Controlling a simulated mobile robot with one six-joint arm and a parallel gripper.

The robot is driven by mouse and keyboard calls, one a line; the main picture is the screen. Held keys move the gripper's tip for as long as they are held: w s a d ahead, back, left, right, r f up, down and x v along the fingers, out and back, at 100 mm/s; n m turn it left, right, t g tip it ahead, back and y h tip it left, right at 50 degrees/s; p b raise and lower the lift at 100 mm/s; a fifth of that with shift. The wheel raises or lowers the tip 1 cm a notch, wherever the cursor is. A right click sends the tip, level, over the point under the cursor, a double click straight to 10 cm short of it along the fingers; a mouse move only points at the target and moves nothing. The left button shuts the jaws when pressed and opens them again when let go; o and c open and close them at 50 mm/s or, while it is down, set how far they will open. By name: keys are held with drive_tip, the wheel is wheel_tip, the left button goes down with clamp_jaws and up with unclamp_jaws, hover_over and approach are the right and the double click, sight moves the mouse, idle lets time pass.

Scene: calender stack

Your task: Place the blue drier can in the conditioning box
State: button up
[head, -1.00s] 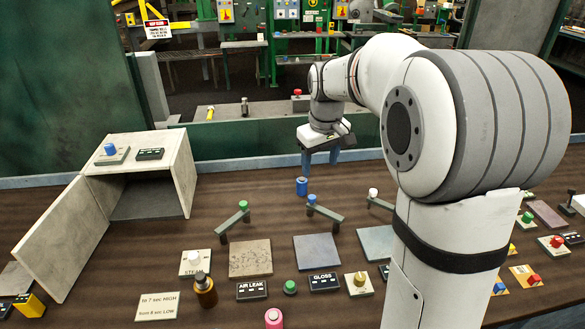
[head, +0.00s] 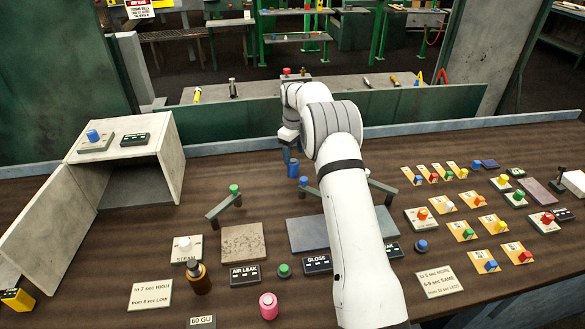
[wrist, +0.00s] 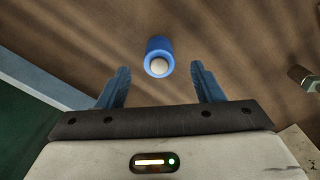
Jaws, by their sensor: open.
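The blue drier can (head: 293,168) stands upright on the brown table, right of the conditioning box. In the wrist view the can (wrist: 159,46) has a pale round centre and lies ahead of and between my fingertips. My gripper (wrist: 161,72) is open and empty, with blue fingers apart on either side of the line to the can.
A panel with a blue knob (head: 94,136) and a black display (head: 135,139) lie on the box's top. A green-knobbed lever (head: 226,203) stands between box and can. Many controls fill the right side.

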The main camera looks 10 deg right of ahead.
sight(293, 160)
drive_tip(key=f+p, duration=0.1)
drive_tip(key=f, duration=0.2)
drive_tip(key=f+p, duration=0.1)
drive_tip(key=f, duration=0.3)
drive_tip(key=shift+w+a, duration=0.1)
drive_tip(key=shift+w, duration=0.1)
drive_tip(key=shift+r, duration=0.1)
drive_tip(key=shift+c, duration=0.5)
drive_tip(key=c, duration=1.1)
